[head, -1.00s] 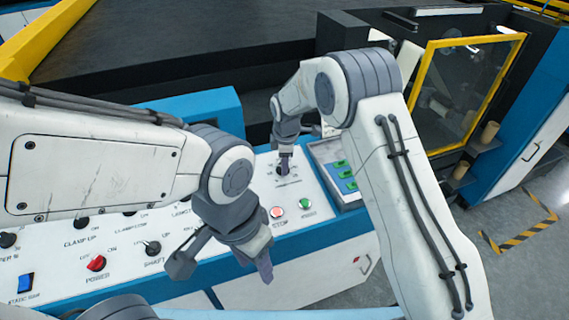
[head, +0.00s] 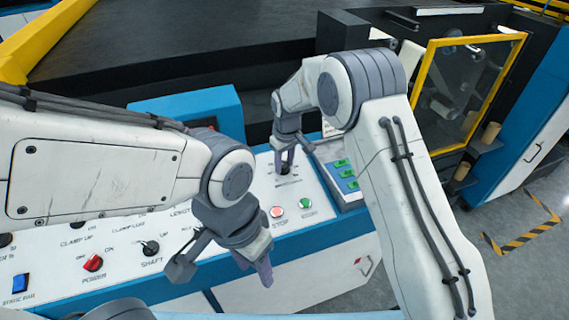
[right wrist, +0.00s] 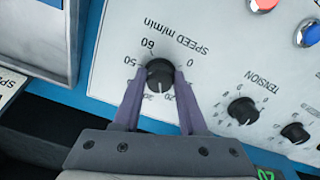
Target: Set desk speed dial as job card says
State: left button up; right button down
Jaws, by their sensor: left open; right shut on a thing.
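The speed dial (right wrist: 160,74) is a black knob on the white control panel, under the label "SPEED m/min", which appears upside down in the right wrist view. Its white pointer line seems to lie between 20 and 30; parts of the scale are hidden behind my fingers. My right gripper (right wrist: 157,95) is shut on the knob, one finger on each side. In the head view my right gripper (head: 285,163) reaches down onto the same dial. My left gripper (head: 254,266) is open and empty above the panel's front edge. No readable job card shows.
A red STOP button (head: 277,212) and a green button (head: 305,202) sit close in front of the dial. The tension knob (right wrist: 241,110) is beside it. A raised box with green displays (head: 345,172) stands to its right. Several other switches line the panel leftward.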

jog(key=m, duration=0.3)
jog(key=shift+m, duration=0.4)
jog(key=m, duration=0.3)
jog(key=shift+r+m, duration=0.1)
jog(key=shift+m, duration=0.2)
jog(key=m, duration=0.3)
jog(key=shift+w+a+m, duration=0.1)
jog(key=shift+m, duration=1.8)
jog(key=shift+c, duration=2.2)
grip_release()
jog(key=shift+b, duration=0.3)
notch_tip(320, 180, up, 10)
jog(key=s+b, duration=0.1)
jog(key=b, duration=0.1)
jog(key=shift+s+d+r, duration=0.15)
jog(key=shift+s+d, duration=0.15)
jog(key=shift+d, duration=0.15)
